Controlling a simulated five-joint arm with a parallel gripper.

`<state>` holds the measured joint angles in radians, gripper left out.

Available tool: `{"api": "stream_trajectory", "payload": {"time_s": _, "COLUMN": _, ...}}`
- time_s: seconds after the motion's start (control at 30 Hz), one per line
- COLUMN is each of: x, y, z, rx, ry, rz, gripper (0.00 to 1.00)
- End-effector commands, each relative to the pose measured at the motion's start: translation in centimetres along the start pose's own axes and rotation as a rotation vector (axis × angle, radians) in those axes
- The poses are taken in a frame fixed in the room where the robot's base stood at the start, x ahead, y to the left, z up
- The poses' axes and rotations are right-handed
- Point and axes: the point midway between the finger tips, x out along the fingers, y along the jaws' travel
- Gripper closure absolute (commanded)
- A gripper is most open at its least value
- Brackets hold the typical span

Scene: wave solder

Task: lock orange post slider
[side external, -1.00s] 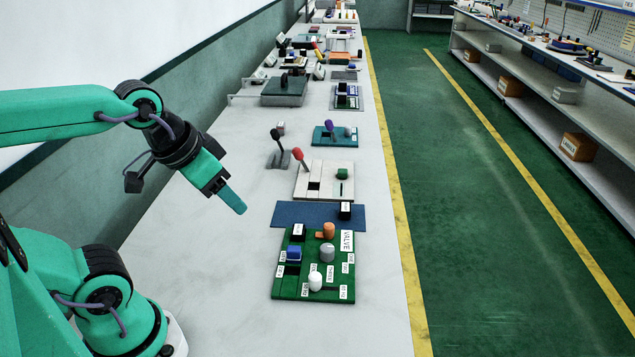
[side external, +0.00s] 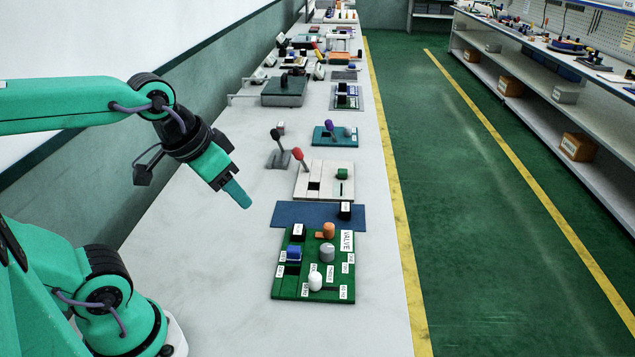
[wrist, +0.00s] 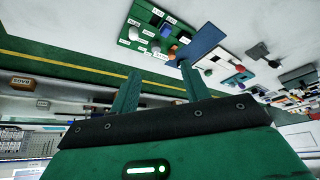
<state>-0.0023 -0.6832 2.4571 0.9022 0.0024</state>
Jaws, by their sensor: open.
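The orange post (side external: 328,230) stands near the far edge of the green board (side external: 284,284), beside a VALVE label. A small orange piece sits at its left foot. My gripper (side external: 243,199) is in the air to the left of the board, empty and touching nothing. In the wrist view my gripper (wrist: 160,80) shows two green fingers set apart. The orange post (wrist: 172,51) shows small there, beyond the fingertips.
A blue mat (side external: 295,213) with a black block (side external: 345,210) lies just behind the board. A pale board (side external: 312,190) with a red-knobbed lever (side external: 298,154) is farther back. A black-knobbed lever (side external: 276,136) stands to its left. The white bench left of the board is clear.

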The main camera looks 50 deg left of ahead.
Motion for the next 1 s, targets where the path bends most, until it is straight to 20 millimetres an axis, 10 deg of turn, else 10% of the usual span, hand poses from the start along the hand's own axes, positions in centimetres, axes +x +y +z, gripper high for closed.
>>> {"api": "stream_trajectory", "payload": {"time_s": 1.0, "x": 11.9, "y": -1.1, "z": -12.3, "rx": 0.001, "ry": -0.294, "rz": -0.004, "gripper": 0.54}}
